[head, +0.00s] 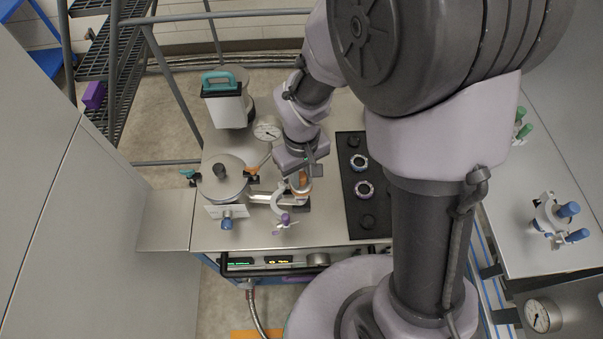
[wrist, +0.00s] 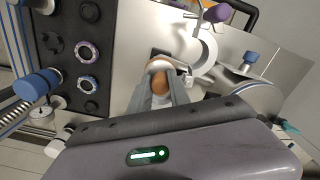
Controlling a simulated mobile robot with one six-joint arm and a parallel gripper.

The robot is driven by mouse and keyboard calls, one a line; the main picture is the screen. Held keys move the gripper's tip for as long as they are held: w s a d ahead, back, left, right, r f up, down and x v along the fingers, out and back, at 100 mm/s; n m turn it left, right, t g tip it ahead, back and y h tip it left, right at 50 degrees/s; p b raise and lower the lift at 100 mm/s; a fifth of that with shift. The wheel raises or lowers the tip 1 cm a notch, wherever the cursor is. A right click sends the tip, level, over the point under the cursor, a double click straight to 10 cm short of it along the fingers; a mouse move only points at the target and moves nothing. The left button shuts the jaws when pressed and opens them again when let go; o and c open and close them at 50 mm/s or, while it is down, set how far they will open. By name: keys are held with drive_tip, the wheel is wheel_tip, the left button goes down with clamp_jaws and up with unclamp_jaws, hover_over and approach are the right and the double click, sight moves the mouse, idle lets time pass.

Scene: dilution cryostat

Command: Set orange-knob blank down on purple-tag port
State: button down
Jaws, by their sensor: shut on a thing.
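My gripper (head: 303,182) is shut on the orange-knob blank (wrist: 160,80), which shows as an orange knob with a pale disc between the fingers in the wrist view. The blank is held over the steel bench, beside a pale open clamp with a purple knob (head: 285,218). The same purple knob (wrist: 216,13) and its curved clamp (wrist: 203,52) show just beyond the blank in the wrist view. The purple-tag port itself is hard to make out; the blank and fingers cover the area next to the clamp. I cannot tell whether the blank touches anything below.
A dark tray (head: 348,215) with two ringed parts lies to the right. A round steel vessel (head: 222,180) with a blue-knobbed clamp stands left. The bench's front (head: 325,236) is bare.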

drive_tip(key=shift+f, duration=0.1)
drive_tip(key=c, duration=1.1)
unclamp_jaws()
drive_tip(key=shift+c, duration=0.2)
wheel_tip(320, 180, up, 17)
drive_tip(key=p, duration=0.6)
wheel_tip(320, 180, up, 8)
drive_tip(key=p, duration=0.7)
hover_over(301, 176)
drive_tip(key=shift+f, duration=0.3)
